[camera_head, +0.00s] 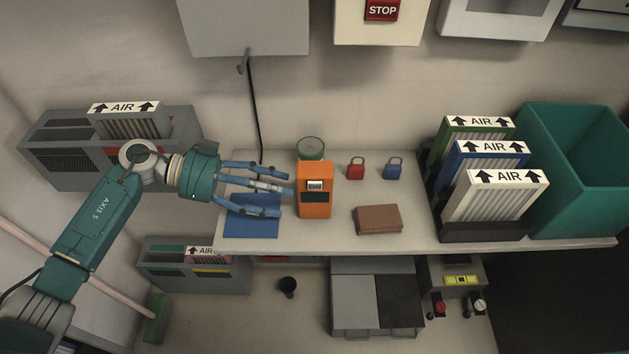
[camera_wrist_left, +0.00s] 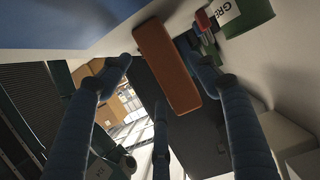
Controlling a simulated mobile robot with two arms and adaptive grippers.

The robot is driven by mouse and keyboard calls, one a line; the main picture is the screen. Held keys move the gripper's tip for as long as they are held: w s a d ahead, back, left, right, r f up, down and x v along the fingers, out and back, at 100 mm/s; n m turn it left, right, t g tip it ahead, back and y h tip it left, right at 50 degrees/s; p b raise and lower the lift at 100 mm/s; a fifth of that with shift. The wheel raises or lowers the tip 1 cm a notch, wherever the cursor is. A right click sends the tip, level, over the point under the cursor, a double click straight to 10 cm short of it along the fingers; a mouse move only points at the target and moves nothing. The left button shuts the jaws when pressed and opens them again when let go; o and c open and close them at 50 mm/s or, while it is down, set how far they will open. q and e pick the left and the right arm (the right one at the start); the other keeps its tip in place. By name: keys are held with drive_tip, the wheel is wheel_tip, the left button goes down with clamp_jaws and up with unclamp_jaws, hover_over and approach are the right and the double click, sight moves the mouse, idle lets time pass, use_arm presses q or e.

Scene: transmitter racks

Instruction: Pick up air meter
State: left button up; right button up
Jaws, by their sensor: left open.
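The air meter (camera_head: 315,198) is an orange upright box with a small display near its top, standing on the light shelf (camera_head: 400,238). A green-rimmed round part shows behind its top. My left gripper (camera_head: 281,192) is open, its blue fingers just left of the meter and pointing at it. In the left wrist view an orange block, which looks like the meter (camera_wrist_left: 168,68), lies ahead between the spread fingers (camera_wrist_left: 160,75). I cannot tell whether any finger touches it. My right gripper is not in view.
A blue mat (camera_head: 250,226) lies under my gripper. Air filters (camera_head: 497,202) and a teal bin (camera_head: 575,165) stand farther right. A black cable (camera_head: 255,105) hangs behind.

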sight(315, 199)
use_arm(q)
drive_tip(key=x, duration=0.3)
drive_tip(key=shift+s+d+r, duration=0.1)
drive_tip(key=shift+s+d, duration=0.15)
drive_tip(key=shift+d, duration=0.05)
drive_tip(key=shift+w+d, duration=0.1)
drive_tip(key=shift+d, duration=0.15)
drive_tip(key=p+x, duration=0.1)
drive_tip(key=x, duration=0.3)
drive_tip(key=shift+d, duration=0.35)
drive_tip(key=shift+w+f, duration=0.1)
drive_tip(key=shift+f, duration=0.1)
drive_tip(key=shift+c, duration=1.4)
drive_tip(key=c, duration=0.8)
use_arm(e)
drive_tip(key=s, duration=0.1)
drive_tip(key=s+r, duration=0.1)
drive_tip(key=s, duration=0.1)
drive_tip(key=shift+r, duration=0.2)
